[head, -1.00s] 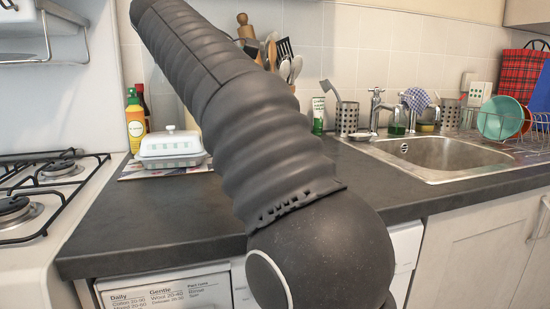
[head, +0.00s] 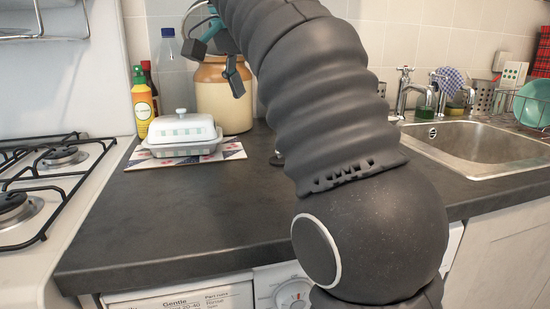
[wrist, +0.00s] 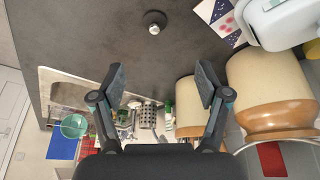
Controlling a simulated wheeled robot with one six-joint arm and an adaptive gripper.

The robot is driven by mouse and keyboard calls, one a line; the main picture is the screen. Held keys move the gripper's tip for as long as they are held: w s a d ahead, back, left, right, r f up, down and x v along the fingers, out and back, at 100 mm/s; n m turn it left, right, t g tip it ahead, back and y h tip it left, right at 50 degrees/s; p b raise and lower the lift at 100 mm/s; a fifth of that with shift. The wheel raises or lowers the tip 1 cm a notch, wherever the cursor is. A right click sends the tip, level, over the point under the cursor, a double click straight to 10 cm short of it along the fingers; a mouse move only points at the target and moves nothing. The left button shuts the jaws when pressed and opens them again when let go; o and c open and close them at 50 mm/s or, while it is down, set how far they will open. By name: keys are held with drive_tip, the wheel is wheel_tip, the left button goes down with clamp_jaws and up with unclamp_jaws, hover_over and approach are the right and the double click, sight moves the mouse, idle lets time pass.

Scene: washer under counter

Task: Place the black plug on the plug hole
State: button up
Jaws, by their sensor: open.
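The black plug (wrist: 153,22), round with a shiny metal knob, lies on the dark counter in the wrist view, near the top and beyond my fingertips. In the head view only a small dark piece, probably the plug (head: 277,158), shows beside my arm. My gripper (wrist: 161,80) is open and empty, its two fingers spread apart and not touching the plug. In the head view it (head: 216,62) hangs in front of a jar. The steel sink (head: 482,146) is on the right; it also shows in the wrist view (wrist: 62,84).
A white butter dish (head: 183,136) sits on a patterned mat left of the plug. A cream and brown jar (head: 222,100) and bottles (head: 140,104) stand behind. The hob (head: 62,158) is at far left. The front counter (head: 170,230) is clear. Taps (head: 404,92) stand behind the sink.

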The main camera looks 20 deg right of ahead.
drive_tip(key=shift+m, duration=0.6)
drive_tip(key=x, duration=0.8)
drive_tip(key=shift+d+f+b, duration=0.1)
drive_tip(key=shift+d+b, duration=0.2)
drive_tip(key=shift+d, duration=0.05)
drive_tip(key=shift+s+b+x, duration=0.2)
drive_tip(key=shift+b+x, duration=0.1)
drive_tip(key=shift+x, duration=1.1)
drive_tip(key=shift+s+b+x, duration=0.15)
drive_tip(key=shift+b+x, duration=0.15)
drive_tip(key=shift+x, duration=1.1)
drive_tip(key=shift+d, duration=0.1)
drive_tip(key=c, duration=1.3)
